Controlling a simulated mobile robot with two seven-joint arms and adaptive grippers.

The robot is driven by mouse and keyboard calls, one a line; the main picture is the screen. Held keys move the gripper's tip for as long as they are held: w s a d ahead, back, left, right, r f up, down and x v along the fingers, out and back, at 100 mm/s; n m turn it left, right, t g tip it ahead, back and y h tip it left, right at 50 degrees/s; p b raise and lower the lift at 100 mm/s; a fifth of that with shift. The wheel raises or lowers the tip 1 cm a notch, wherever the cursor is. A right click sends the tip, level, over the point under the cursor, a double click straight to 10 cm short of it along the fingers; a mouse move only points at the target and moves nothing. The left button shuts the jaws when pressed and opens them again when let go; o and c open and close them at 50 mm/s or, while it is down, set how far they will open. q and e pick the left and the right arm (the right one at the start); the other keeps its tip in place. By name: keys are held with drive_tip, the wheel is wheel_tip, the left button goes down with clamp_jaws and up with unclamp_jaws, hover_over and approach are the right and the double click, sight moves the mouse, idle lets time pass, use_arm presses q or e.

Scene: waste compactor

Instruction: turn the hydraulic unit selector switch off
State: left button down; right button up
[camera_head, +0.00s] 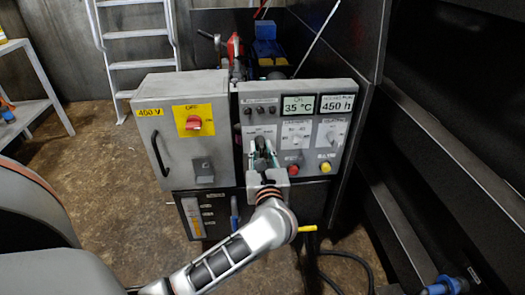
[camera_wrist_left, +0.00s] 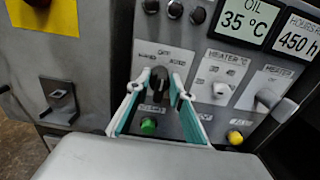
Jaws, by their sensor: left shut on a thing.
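The hydraulic unit selector switch is a black knob (camera_wrist_left: 157,88) on the grey control panel (camera_head: 297,93), below a label plate that reads OFF at its top and AUTO at its right. In the wrist view the knob looks roughly upright, but its exact setting is hard to tell. My left gripper (camera_wrist_left: 157,84) has its two teal-lined fingers on either side of the knob and is shut on it. In the head view the left gripper (camera_head: 263,151) reaches the panel from below and partly hides the switch. My right gripper is not in view.
A green button (camera_wrist_left: 149,125) sits just below the knob. Heater knobs (camera_wrist_left: 221,91), a yellow button (camera_wrist_left: 235,137) and a red button (camera_head: 293,170) are close by on the right. The 400 V box (camera_head: 185,125) stands left. Dark walls rise on the right.

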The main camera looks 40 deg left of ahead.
use_arm(q)
drive_tip(key=shift+f, duration=0.1)
drive_tip(key=c, duration=2.1)
unclamp_jaws()
drive_tip(key=shift+c, duration=0.2)
wheel_tip(320, 180, up, 10)
drive_tip(key=shift+r, duration=0.1)
